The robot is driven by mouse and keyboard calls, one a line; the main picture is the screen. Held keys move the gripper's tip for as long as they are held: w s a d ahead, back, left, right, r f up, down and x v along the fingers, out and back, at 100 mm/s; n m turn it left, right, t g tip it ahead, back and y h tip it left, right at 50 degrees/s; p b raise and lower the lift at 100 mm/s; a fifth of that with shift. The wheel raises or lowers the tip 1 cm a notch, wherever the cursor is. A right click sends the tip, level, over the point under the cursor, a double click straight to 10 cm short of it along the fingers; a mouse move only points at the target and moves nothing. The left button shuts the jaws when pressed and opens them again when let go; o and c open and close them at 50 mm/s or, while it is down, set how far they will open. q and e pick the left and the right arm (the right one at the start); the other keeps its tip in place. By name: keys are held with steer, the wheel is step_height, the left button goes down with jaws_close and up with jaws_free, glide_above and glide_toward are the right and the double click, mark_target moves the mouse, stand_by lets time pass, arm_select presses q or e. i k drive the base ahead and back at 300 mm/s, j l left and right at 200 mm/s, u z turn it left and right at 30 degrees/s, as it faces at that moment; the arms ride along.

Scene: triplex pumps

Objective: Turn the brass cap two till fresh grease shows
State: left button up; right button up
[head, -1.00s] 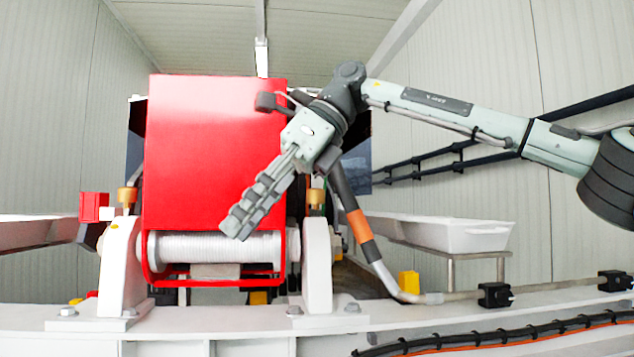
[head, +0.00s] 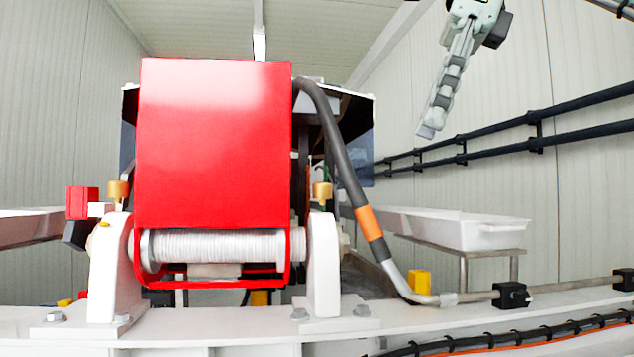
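Two brass caps show in the head view. One brass cap (head: 118,190) sits on top of the left white bearing bracket (head: 112,265), and the other brass cap (head: 322,194) sits on top of the right white bracket (head: 323,265). I cannot tell which is cap two, and no grease is discernible at either. My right gripper (head: 430,130) is raised at the upper right, well above and to the right of the right cap, touching nothing. Its fingers appear edge-on, so their opening is unclear. My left gripper is not in view.
A red guard (head: 213,140) stands between the caps above a white-wound drum (head: 210,246). A dark hose (head: 345,165) with an orange band curves down close to the right cap. A white tray (head: 490,234) and black rails (head: 560,118) lie to the right.

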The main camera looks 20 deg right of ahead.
mark_target(321, 192)
steer(key=i, duration=0.85)
